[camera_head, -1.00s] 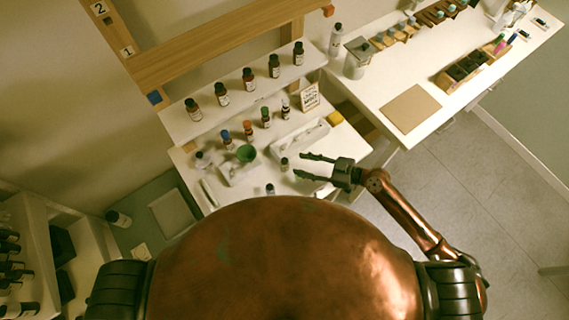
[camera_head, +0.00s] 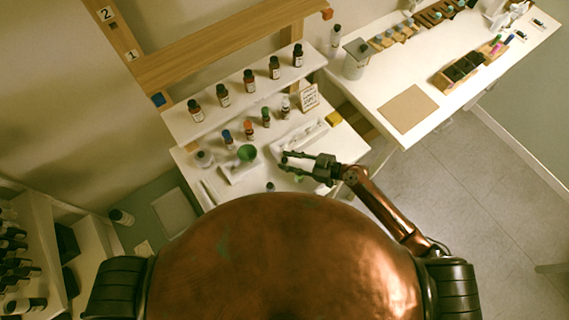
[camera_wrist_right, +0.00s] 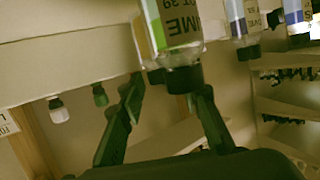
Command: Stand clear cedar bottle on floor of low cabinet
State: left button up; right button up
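My right gripper (camera_head: 284,162) is over the right part of the white worktop, fingers pointing left. In the right wrist view the gripper (camera_wrist_right: 170,88) has its fingers apart. A clear bottle with a black cap and a label reading "LIME" (camera_wrist_right: 172,28) shows upside down there, its cap by the fingertips; I cannot tell whether they touch. No label reading cedar is legible in any view. A white open cabinet (camera_head: 43,228) with dark bottles is at the lower left of the head view. My left gripper is not in view.
A raised white shelf (camera_head: 237,102) holds a row of amber bottles. Below stand small bottles, a green bowl (camera_head: 247,153) and a white tray (camera_head: 306,137). A bottle (camera_head: 121,217) is by the cabinet. A side table with a brown mat (camera_head: 408,109) is at right.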

grip_shut()
jog(key=shift+r, duration=0.15)
